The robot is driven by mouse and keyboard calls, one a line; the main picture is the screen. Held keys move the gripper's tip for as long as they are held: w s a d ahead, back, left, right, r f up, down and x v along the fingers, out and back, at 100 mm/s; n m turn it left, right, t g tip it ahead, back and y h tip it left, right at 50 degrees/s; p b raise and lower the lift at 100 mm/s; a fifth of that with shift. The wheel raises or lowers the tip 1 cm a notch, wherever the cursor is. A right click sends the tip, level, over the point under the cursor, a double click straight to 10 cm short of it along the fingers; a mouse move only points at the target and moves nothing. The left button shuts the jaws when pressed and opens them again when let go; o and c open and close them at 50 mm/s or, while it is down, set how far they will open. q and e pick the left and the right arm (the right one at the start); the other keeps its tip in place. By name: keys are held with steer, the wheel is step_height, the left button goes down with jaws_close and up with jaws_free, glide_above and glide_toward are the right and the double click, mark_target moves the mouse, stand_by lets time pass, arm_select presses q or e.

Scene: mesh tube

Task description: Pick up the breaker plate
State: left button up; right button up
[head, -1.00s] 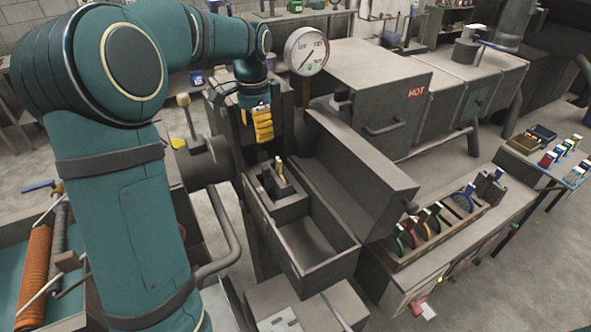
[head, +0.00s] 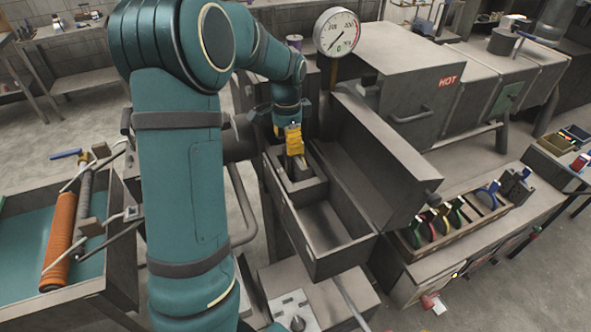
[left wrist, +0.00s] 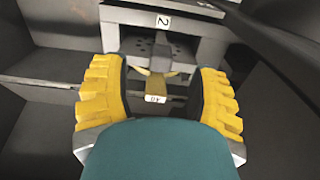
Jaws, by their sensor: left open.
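In the left wrist view a dark plate with small holes (left wrist: 178,50) sits in a grey slotted block below a "2" label. A brass-coloured handle (left wrist: 158,84) with a white tag stands in front of it, between my fingers. I take these as the breaker plate, but cannot tell how they join. My left gripper (left wrist: 157,100) has yellow ribbed fingers, open, one on each side of the handle with gaps visible. In the head view my left gripper (head: 295,150) points down over the grey block (head: 308,188) and hides the handle. My right gripper is not in view.
A rack (head: 418,245) of coloured-handled discs is farther right. A machine marked HOT (head: 400,70) stands behind. A tray with an orange roll (head: 59,240) is at left.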

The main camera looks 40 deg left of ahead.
mark_target(296, 164)
arm_select(q)
steer(key=shift+w+f, duration=0.2)
steer(key=shift+f, duration=1.3)
steer(key=shift+o, duration=0.2)
jaws_close()
